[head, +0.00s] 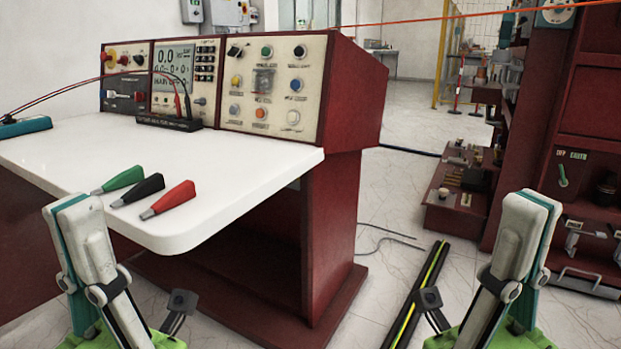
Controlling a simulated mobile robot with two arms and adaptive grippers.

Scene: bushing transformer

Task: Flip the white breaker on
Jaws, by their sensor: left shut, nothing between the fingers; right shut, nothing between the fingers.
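I see no part that I can surely name as the white breaker. The cream control panel (230,122) on the desk carries buttons, knobs and a pale rectangular fitting (264,81), too small to identify. My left gripper (72,206) is shut and empty at the lower left, in front of the white desk top. My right gripper (539,203) is shut and empty at the lower right, over the floor beside the dark red rack. Both point upward in the picture and appear apart from the desk and panel.
Green (122,178), black (139,189) and red (170,198) connectors lie near the front edge of the white desk (240,175). A dark red rack (580,130) stands at right. A yellow-green striped cable strip (420,295) lies on the floor. An orange line crosses above.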

